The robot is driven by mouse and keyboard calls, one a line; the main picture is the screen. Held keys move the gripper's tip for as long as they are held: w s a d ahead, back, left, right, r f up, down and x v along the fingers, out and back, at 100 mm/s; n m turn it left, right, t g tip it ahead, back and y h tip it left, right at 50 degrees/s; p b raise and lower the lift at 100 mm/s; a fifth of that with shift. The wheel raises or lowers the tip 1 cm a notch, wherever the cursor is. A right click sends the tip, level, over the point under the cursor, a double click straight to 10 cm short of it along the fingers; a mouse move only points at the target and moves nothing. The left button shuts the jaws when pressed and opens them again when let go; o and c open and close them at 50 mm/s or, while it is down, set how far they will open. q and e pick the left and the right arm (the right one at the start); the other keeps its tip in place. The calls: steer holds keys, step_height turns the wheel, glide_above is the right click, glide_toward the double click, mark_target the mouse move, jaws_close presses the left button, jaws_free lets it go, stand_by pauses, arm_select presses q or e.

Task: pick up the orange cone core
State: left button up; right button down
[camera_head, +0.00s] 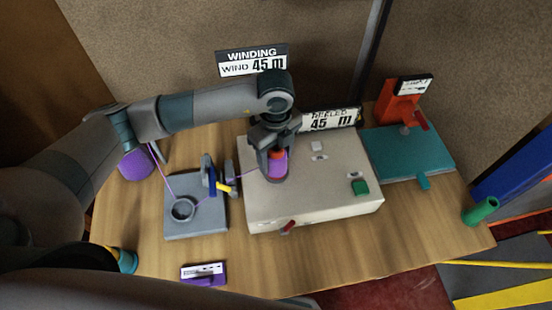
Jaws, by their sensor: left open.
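The orange cone core (277,154) stands upright on the white winding machine (325,190), left of its middle. Purple yarn (277,170) is wound around its lower part, and only its orange top shows. My left gripper (275,157) comes down from above with its jaws open, one finger on either side of the core's top. The fingers partly hide the core, and I cannot tell whether they touch it. My right gripper is not in view.
A purple yarn strand runs from the purple yarn cone (136,164) by the grey plate (182,232) to the winder. A teal base with an orange post (398,104) stands right. A green tube (480,210) is at the table's right edge. A purple label block (204,274) lies in front.

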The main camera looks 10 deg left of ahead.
arm_select(q)
steer(key=c, duration=1.1)
steer(key=shift+r, duration=0.1)
steer(key=shift+c, duration=0.2)
step_height(320, 180, up, 9)
steer(key=b, duration=0.3)
steer(key=shift+r, duration=0.45)
